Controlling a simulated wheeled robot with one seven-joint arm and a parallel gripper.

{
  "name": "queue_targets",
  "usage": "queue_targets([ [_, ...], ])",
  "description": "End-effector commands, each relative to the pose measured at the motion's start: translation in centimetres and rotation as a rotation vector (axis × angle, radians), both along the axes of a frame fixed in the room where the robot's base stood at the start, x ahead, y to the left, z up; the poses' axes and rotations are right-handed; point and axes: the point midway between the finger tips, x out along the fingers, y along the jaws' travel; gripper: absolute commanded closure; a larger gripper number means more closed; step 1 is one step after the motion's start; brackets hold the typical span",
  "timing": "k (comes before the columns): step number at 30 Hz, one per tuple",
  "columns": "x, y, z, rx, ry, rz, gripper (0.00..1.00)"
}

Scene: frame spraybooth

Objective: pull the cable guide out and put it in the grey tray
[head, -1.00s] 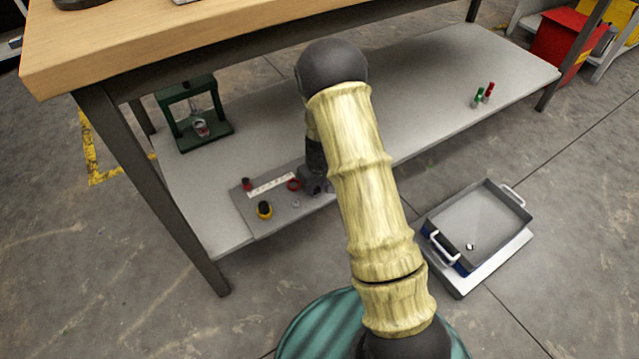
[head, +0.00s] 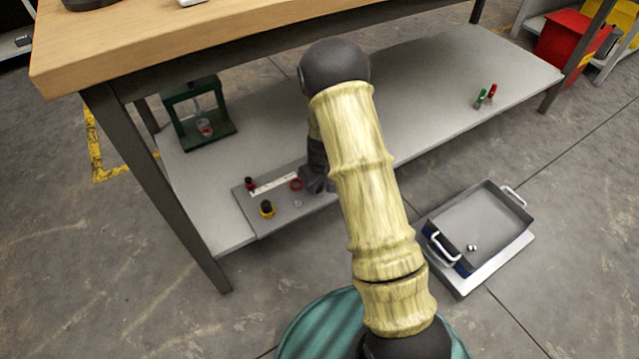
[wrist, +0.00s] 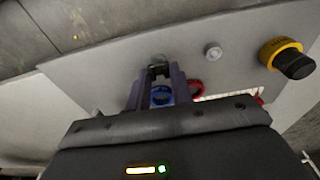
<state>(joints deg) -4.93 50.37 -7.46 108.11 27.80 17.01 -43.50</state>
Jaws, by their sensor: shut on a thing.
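My gripper (wrist: 157,72) is shut on a small dark, partly glassy piece (wrist: 158,62) at its fingertips, which I take to be the cable guide. It is at the grey panel (wrist: 120,52), and I cannot tell whether the piece is still seated there. In the head view my gripper (head: 319,184) is at the panel's right end, partly hidden by my arm, and the piece cannot be made out. The grey tray (head: 492,200) with white handles stands on a pale low platform on the floor at right.
The panel, on the low shelf (head: 440,85), carries a yellow-black knob (head: 267,208), a red ring (head: 296,184), a blue ring (wrist: 162,95) and a white strip (head: 273,184). A green frame (head: 198,112) stands at left. The wooden tabletop (head: 150,50) overhangs the shelf.

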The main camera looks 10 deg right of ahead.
Motion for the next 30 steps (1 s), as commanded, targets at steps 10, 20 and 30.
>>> queue_targets([
  [10,-0.1,0.2,1.2,0.0,0.002,0.005,1.0],
  [20,0.0,0.4,2.3,-0.001,0.0,0.007,1.0],
  [30,0.0,0.6,3.4,0.0,-0.001,0.012,1.0],
])
